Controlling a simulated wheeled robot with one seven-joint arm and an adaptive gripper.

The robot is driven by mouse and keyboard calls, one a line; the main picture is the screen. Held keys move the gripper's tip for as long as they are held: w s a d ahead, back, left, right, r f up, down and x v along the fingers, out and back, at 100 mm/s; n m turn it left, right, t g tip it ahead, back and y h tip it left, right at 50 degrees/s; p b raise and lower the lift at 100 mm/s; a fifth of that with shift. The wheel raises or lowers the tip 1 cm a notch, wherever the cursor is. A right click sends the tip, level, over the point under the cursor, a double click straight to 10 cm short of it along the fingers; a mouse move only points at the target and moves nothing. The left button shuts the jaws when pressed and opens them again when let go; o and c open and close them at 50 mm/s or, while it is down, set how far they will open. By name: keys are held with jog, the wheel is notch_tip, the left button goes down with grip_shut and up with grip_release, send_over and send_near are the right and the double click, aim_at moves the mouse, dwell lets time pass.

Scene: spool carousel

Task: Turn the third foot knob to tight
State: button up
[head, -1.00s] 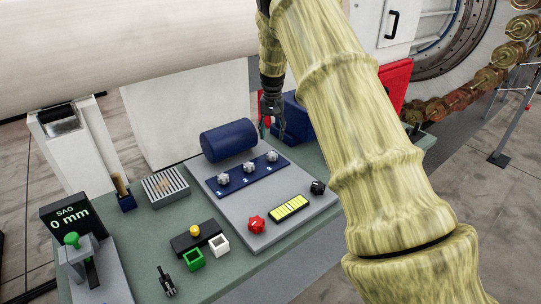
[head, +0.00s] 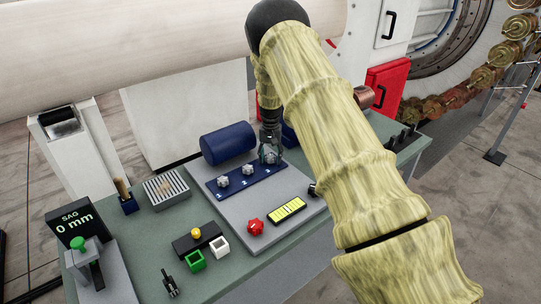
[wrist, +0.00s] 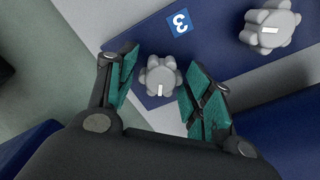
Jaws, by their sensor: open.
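The third foot knob is a grey lobed knob (wrist: 160,77) with a white pointer mark, beside a blue label reading 3 on a blue strip (head: 232,187). In the head view it is the rightmost of three knobs and is partly hidden by my gripper (head: 270,152). In the wrist view my gripper (wrist: 157,88) is open, with one teal-padded finger on each side of the knob and visible gaps. The pointer mark lies toward the gripper's palm. A neighbouring grey knob (wrist: 270,27) shows at the upper right; the first knob (head: 222,182) is at the left.
A blue cylinder (head: 228,143) lies behind the strip. On the grey plate in front are a red knob (head: 255,227) and a yellow gauge (head: 286,209). A SAG display (head: 74,222) reads 0 mm at the left.

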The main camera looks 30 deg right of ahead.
jog(key=c, duration=1)
jog(key=shift+m, duration=0.3)
jog(key=m+b, duration=0.1)
jog(key=m, duration=0.2)
jog(key=shift+m+b, duration=0.4)
jog(key=m+b, duration=0.1)
jog(key=m, duration=0.8)
jog(key=shift+r, duration=0.1)
jog(key=shift+m, duration=1.9)
